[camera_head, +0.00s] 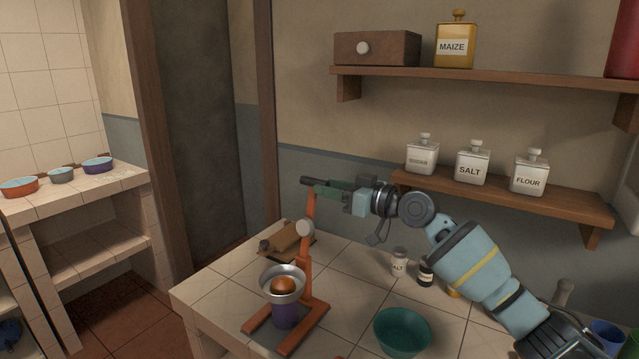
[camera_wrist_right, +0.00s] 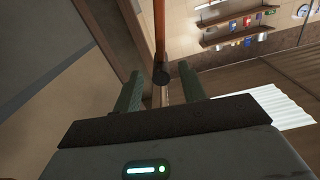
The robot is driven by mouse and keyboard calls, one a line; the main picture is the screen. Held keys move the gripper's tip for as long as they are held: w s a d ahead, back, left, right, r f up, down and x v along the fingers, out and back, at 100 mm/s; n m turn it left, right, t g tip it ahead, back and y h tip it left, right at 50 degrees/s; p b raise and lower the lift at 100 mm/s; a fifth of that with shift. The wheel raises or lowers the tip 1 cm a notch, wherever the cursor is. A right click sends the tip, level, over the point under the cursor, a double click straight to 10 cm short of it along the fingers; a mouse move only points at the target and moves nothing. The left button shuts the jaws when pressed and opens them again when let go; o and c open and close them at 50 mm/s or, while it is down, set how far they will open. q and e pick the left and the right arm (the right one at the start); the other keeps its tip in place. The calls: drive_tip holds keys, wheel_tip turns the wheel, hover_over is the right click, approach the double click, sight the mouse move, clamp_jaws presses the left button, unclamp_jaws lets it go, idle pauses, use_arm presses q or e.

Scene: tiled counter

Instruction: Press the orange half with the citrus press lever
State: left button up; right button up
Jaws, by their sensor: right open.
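The citrus press (camera_head: 309,245) is an orange-red frame standing on the tiled counter, its lever raised nearly upright. The lever's dark end (camera_head: 306,181) is at the top. An orange half (camera_head: 284,285) sits in the press's metal bowl (camera_head: 268,292), above a purple cup (camera_head: 286,315). My right gripper (camera_head: 328,186) is open at the lever's top. In the right wrist view, the lever (camera_wrist_right: 160,30) and its dark end lie between the two green fingertips (camera_wrist_right: 160,72), with gaps on both sides; depth is hard to judge. My left gripper is out of view.
A wooden board (camera_head: 288,242) lies behind the press. A green bowl (camera_head: 402,332) stands to its right, with small jars (camera_head: 399,262) behind it. A shelf (camera_head: 500,196) with labelled canisters is near my right arm. The counter's left front is clear.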

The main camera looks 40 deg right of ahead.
drive_tip(key=shift+x, duration=1.95)
clamp_jaws()
